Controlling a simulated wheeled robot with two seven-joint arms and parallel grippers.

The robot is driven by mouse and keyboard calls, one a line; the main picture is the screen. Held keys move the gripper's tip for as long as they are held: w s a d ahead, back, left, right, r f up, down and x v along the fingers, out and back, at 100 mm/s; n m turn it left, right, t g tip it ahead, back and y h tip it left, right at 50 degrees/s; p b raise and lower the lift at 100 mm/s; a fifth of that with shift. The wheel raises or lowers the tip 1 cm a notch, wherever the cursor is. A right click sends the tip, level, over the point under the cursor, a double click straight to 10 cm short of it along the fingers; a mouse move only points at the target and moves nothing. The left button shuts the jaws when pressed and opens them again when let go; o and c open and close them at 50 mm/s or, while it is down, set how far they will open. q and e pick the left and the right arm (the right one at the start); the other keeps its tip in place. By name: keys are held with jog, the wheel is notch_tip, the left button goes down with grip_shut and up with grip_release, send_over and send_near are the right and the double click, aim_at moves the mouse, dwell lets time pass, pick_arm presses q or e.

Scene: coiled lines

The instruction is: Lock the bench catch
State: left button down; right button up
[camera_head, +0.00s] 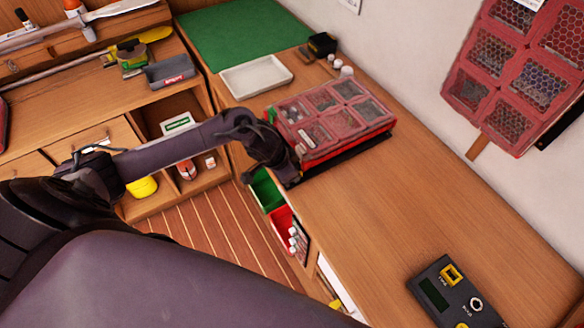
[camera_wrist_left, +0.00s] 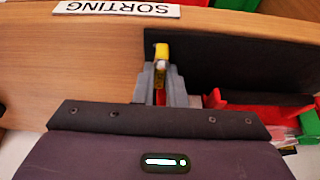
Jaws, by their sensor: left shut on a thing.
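My left gripper (camera_head: 292,178) reaches from the left to the front corner of a red case with clear-lidded compartments (camera_head: 340,112) on the wooden bench. In the left wrist view the grey fingers (camera_wrist_left: 160,88) are shut on a small yellow piece (camera_wrist_left: 161,52), which appears to be the bench catch. The piece sits at the edge of a black panel (camera_wrist_left: 230,62). The fingers hide most of it, and its lock position cannot be told. In the head view the gripper and arm hide the catch. My right gripper is in neither view.
A black device with yellow parts (camera_head: 433,293) lies at the bench's near right. A white tray (camera_head: 255,76) and green mat (camera_head: 235,35) lie behind the case. Green (camera_head: 267,190) and red bins hang below the bench edge. The middle bench is clear. A SORTING label (camera_wrist_left: 117,9) shows.

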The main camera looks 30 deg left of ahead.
pick_arm(q)
jog(key=shift+n, duration=0.3)
jog(key=c, duration=1.5)
grip_release()
jog(key=shift+a+r, duration=0.1)
jog(key=v, duration=0.7)
jog(key=shift+s+r, duration=0.15)
jog(key=shift+r, duration=0.1)
